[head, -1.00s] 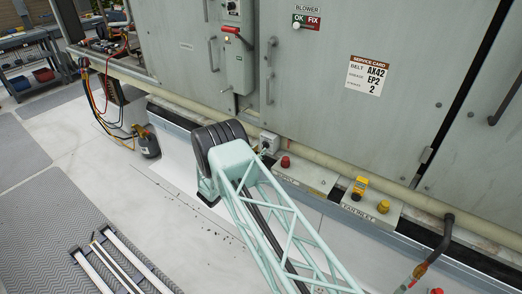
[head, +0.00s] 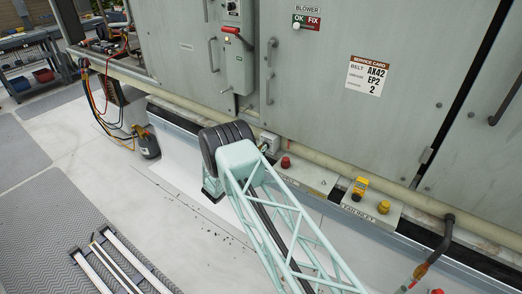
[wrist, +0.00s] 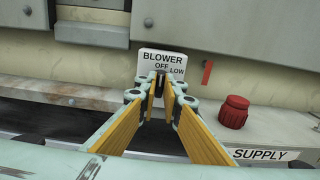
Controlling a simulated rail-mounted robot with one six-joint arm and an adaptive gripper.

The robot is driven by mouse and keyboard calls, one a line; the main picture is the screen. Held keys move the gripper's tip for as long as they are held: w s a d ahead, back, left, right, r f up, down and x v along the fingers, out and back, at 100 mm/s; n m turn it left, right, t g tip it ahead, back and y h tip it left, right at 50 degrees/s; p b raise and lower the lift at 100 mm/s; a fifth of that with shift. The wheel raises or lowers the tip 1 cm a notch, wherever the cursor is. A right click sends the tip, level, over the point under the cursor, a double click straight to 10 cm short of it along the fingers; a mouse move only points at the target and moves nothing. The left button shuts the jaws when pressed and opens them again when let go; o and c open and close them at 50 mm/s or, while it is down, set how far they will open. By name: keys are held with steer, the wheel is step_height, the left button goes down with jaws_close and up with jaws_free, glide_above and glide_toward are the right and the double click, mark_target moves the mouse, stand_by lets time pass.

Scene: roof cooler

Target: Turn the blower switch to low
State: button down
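The blower switch plate (wrist: 148,62) stands upright ahead in the wrist view, with OFF at the top of its dial and LOW to the right. Its dark handle (wrist: 160,80) shows between my fingertips, partly covered by them. My gripper (wrist: 160,91) is partly open, with a yellow-padded finger on each side of the handle. I cannot tell whether the fingertips touch it. In the head view a small grey switch box (head: 269,142) sits just right of my dark wrist. My gripper is hidden there behind my own arm.
A red knob (wrist: 234,112) on the SUPPLY ledge is close on the right; it also shows in the head view (head: 285,162). The cabinet wall (head: 330,110) rises behind. White floor (head: 120,180) is clear at left.

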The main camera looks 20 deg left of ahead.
steer(key=shift+f+m+b, duration=0.1)
steer(key=shift+m+b, duration=0.4)
steer(key=shift+d+m+b, duration=0.15)
steer(key=shift+m+b, duration=3.1)
steer(key=shift+m, duration=0.65)
steer(key=c, duration=2.8)
jaws_free()
steer(key=shift+s, duration=0.1)
steer(key=shift+v, duration=5.95)
